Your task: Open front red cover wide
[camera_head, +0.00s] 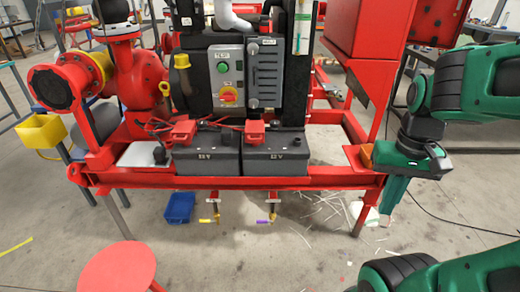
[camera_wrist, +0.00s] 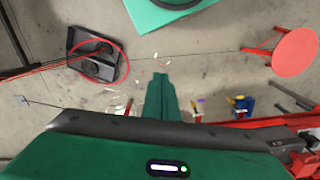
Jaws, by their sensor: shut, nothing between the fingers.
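A red box-shaped cover (camera_head: 358,40) stands on the right of the pump skid. Its front face looks closed, and I see no clear gap or handle on it. Small red caps sit on the two black batteries (camera_head: 205,152), and I cannot tell which red part is the front cover. My gripper (camera_head: 393,196) hangs pointing down at the right end of the skid, below the red box and apart from it. Its green fingers (camera_wrist: 163,92) are together with nothing between them, over the floor in the wrist view.
The red skid frame (camera_head: 290,183) runs close to the left of my gripper. A red round stool (camera_head: 117,267) stands at the front left, and a blue bin (camera_head: 179,208) lies under the frame. A black tray (camera_wrist: 95,58) is on the floor. Cables and pale scraps lie on the floor.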

